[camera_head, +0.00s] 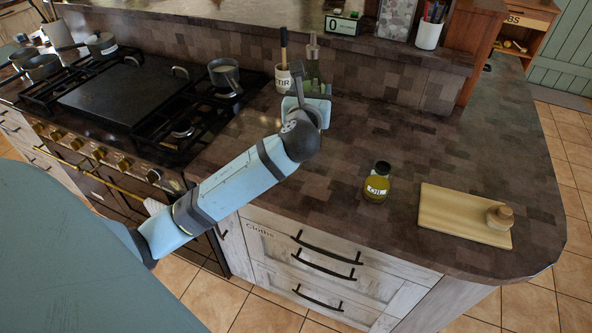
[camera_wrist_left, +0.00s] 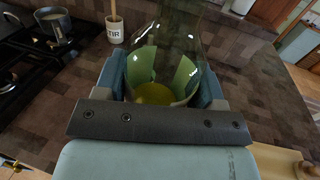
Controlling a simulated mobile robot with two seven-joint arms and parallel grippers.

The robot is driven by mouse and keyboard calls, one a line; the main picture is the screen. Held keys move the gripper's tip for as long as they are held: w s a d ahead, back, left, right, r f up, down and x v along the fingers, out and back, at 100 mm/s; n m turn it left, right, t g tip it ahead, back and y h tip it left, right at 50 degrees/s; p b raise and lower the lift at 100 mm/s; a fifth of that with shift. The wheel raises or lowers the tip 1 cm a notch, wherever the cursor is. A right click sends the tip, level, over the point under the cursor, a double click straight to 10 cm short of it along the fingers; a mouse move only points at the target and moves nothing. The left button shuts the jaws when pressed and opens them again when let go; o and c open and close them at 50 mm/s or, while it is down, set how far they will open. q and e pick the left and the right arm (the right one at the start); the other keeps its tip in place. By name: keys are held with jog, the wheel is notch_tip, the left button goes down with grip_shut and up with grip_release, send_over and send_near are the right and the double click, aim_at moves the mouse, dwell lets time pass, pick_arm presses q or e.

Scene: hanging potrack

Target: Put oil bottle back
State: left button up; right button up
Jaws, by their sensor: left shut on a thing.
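My left gripper (camera_head: 316,106) reaches over the counter and is shut on a clear glass oil bottle (camera_head: 314,68). In the left wrist view the bottle (camera_wrist_left: 165,55) stands between the two fingers (camera_wrist_left: 163,90), with a little yellow-green oil at its bottom. The bottle looks upright; its lower part is hidden by my gripper in the head view. I cannot tell whether its base touches the counter. A small jar with a dark lid (camera_head: 377,182), labelled OIL, stands apart on the counter to the right. My right gripper is not in view.
A white utensil pot (camera_head: 283,79) stands close behind the bottle, left of it. The stove (camera_head: 125,90) with pans is on the left. A wooden board (camera_head: 455,213) with a small wooden item (camera_head: 500,216) lies at right. The counter's middle (camera_head: 420,140) is clear.

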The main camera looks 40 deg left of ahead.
pick_arm(q)
jog(key=shift+w+a+f, duration=0.15)
jog(key=shift+a, duration=0.2)
jog(key=shift+f+b, duration=0.75)
jog(key=shift+f, duration=8.95)
jog(key=shift+f, duration=0.2)
jog(key=o, duration=1.1)
jog(key=shift+o, duration=0.2)
jog(key=shift+d, duration=0.1)
jog(key=shift+r, duration=0.15)
